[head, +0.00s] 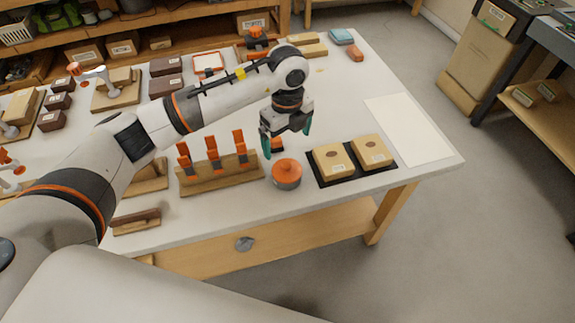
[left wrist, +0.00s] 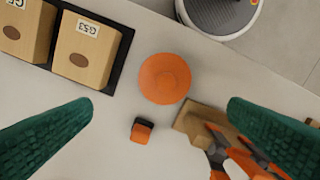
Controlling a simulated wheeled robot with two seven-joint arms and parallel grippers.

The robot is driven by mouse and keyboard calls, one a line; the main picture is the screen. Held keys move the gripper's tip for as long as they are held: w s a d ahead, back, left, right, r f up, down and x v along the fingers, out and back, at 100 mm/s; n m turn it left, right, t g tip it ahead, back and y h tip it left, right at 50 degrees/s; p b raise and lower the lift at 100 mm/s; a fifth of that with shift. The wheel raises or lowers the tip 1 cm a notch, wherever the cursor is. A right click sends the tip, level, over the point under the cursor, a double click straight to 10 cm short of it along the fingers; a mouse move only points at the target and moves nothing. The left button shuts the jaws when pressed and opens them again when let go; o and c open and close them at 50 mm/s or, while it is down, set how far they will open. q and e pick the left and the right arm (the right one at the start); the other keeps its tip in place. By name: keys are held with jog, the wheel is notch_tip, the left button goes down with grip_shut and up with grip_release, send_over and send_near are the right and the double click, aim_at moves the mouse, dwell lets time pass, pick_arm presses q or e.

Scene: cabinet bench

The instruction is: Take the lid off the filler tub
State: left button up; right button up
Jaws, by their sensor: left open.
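The left wrist view shows the lid (left wrist: 165,78) from above, hiding the tub. My left gripper (head: 287,139) points down above and slightly behind the tub. Its green fingers are wide apart with nothing between them, and they do not touch the lid. My right gripper is not in view.
A wooden rack (head: 219,173) with orange clamps stands left of the tub. A black tray (head: 325,177) with two tan boxes lies to the right. A small orange-and-black object (left wrist: 142,130) lies behind the tub. A white sheet (head: 408,130) covers the table's right end.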

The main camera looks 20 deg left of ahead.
aim_at(287, 164)
pick_arm(q)
notch_tip(287, 164, down, 3)
jog(key=shift+f, duration=0.1)
jog(key=f+p, duration=0.1)
jog(key=f, duration=0.1)
jog(key=s+f+p, duration=0.1)
jog(key=f, duration=0.1)
jog(key=shift+s+d, duration=0.1)
jog(key=shift+f, duration=0.6)
jog(key=c, duration=1.1)
